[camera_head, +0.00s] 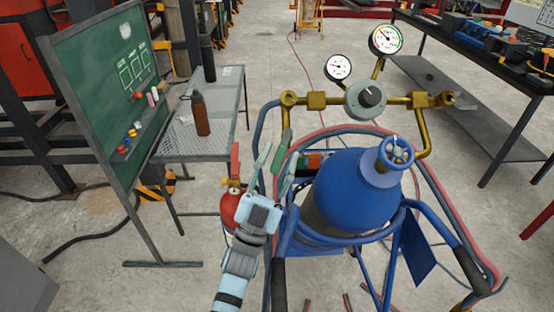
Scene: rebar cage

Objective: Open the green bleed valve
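A slim green handle (284,146), which looks like the green bleed valve's lever, stands upright and slightly tilted to the left of the blue gas cylinder (350,195). My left gripper (280,160) reaches up from the bottom of the head view. Its two fingers are spread, with the green handle showing between them. I cannot tell whether either finger touches it. The valve body below the handle is hidden by the gripper. My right gripper is out of view.
A red lever (235,160) on a brass fitting stands just left of my gripper, above a red round tank (231,209). Brass pipework with gauges (386,39) rises behind the cylinder. A blue tubular frame (425,212) surrounds it. A bottle (200,113) stands on a table (173,140).

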